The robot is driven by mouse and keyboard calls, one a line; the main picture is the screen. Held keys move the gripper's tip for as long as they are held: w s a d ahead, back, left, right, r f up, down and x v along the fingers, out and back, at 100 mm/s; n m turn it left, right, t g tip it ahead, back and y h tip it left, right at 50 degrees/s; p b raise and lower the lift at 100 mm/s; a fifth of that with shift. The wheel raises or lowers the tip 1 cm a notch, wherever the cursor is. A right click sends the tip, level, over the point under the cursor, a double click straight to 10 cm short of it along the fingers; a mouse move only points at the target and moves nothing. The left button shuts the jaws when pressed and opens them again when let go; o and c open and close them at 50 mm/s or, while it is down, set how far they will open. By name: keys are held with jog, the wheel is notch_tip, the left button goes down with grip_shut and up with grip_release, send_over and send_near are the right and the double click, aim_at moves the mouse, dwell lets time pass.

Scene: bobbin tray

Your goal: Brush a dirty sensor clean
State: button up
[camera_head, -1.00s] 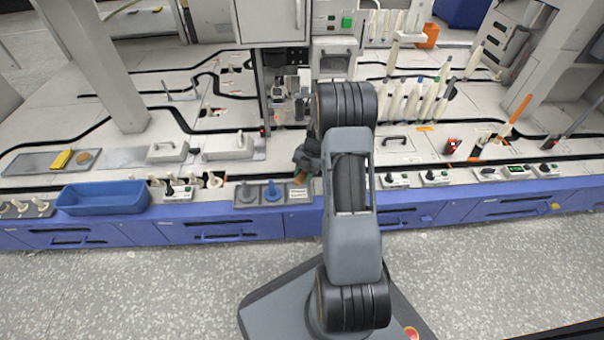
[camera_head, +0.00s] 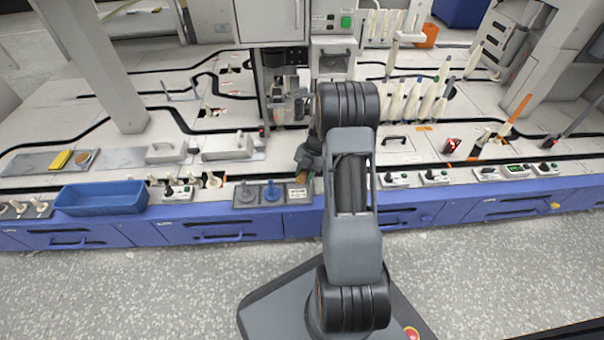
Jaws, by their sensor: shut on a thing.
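My gripper (camera_head: 307,164) is beside my arm's dark wrist, above the front part of the bench. It is shut on a small brown-ended thing that looks like a brush (camera_head: 303,178). The brush's end points down and hangs just above a small labelled plate (camera_head: 298,194) at the bench's front edge. My arm hides part of the gripper and the bench behind it. I cannot tell which part is the dirty sensor; a small red light (camera_head: 262,131) shows on the post left of my gripper.
A grey peg and a blue peg (camera_head: 271,192) stand left of the plate. A blue tray (camera_head: 100,199) sits at the front left. A machine column (camera_head: 286,95) rises behind my gripper. Several white bobbins (camera_head: 412,98) stand to the right. Blue drawers line the front.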

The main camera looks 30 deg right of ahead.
jog(key=shift+w+a+f, duration=0.2)
jog(key=shift+w+a, duration=0.05)
jog(key=shift+a, duration=0.2)
jog(key=shift+w+a+f, duration=0.2)
jog(key=shift+w+a, duration=0.05)
jog(key=shift+a, duration=0.15)
jog(key=shift+s+d+r, duration=0.1)
jog(key=shift+s+d, duration=0.15)
jog(key=shift+d, duration=0.25)
jog(key=shift+s+d+r, duration=0.1)
jog(key=shift+s+d, duration=0.15)
jog(key=shift+d, duration=0.25)
jog(key=shift+s, duration=0.1)
jog(key=shift+s+a, duration=0.45)
jog(key=shift+s, duration=0.4)
jog(key=shift+s+a, duration=0.45)
jog(key=shift+s, duration=0.45)
jog(key=shift+s+a, duration=0.45)
jog(key=shift+s, duration=0.4)
jog(key=shift+s+a, duration=0.35)
jog(key=shift+s, duration=0.35)
jog(key=shift+s+a, duration=0.3)
jog(key=shift+s, duration=0.35)
